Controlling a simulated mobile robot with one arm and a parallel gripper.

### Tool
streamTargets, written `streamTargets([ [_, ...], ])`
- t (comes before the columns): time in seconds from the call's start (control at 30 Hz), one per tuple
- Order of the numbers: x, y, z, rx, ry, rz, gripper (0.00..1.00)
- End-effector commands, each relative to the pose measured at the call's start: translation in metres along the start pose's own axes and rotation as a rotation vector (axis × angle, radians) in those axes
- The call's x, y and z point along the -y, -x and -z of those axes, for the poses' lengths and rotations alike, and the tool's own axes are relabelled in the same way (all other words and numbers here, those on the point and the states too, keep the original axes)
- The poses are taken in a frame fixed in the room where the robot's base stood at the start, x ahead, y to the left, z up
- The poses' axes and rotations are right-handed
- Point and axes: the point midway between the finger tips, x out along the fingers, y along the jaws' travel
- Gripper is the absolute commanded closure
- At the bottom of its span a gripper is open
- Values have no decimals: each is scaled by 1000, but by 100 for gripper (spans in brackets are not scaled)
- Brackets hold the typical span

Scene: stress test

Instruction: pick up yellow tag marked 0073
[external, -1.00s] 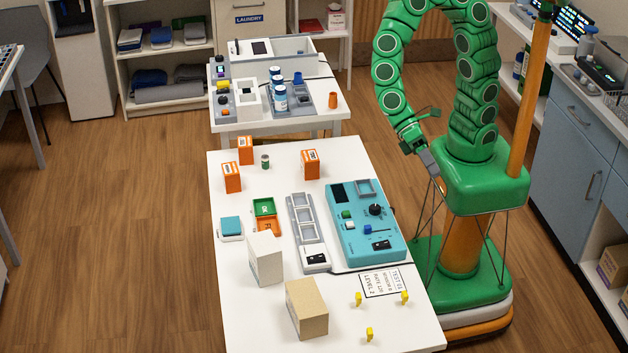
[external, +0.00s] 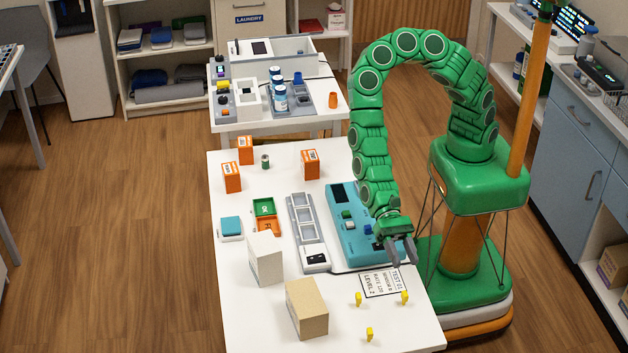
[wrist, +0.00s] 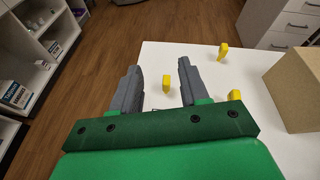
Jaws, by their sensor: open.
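Three small yellow tags stand on the white table (external: 252,330) near its front right: a right one (external: 405,297), a left one (external: 358,299) and a front one (external: 369,334). Their markings are too small to read, so I cannot tell which is 0073. My gripper (external: 403,264) is open and empty, pointing down above the table's right side, a little behind the right tag. In the wrist view, one tag (wrist: 166,84) shows between the open fingers, beyond them; another (wrist: 222,51) stands farther off, and a third (wrist: 235,95) is partly hidden by my gripper's right side.
A tan box (external: 307,309) and a white box (external: 265,258) stand left of the tags. A printed card (external: 381,283) lies behind them. The teal control panel (external: 349,240) is partly hidden under my arm. The table's right edge is close to the right tag.

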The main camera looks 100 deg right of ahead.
Motion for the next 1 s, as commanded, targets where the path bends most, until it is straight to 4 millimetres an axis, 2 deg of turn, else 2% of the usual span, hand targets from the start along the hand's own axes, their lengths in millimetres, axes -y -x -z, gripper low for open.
streamTargets([
  [0.03,0,-7,13,-11,-43,9,55],
  [0.13,0,-17,34,-34,-115,25,55],
  [0.3,-1,-25,54,-59,-180,42,55],
  [0.47,-1,-30,57,-63,-190,45,55],
  [1.0,-2,-66,60,-65,-189,40,55],
])
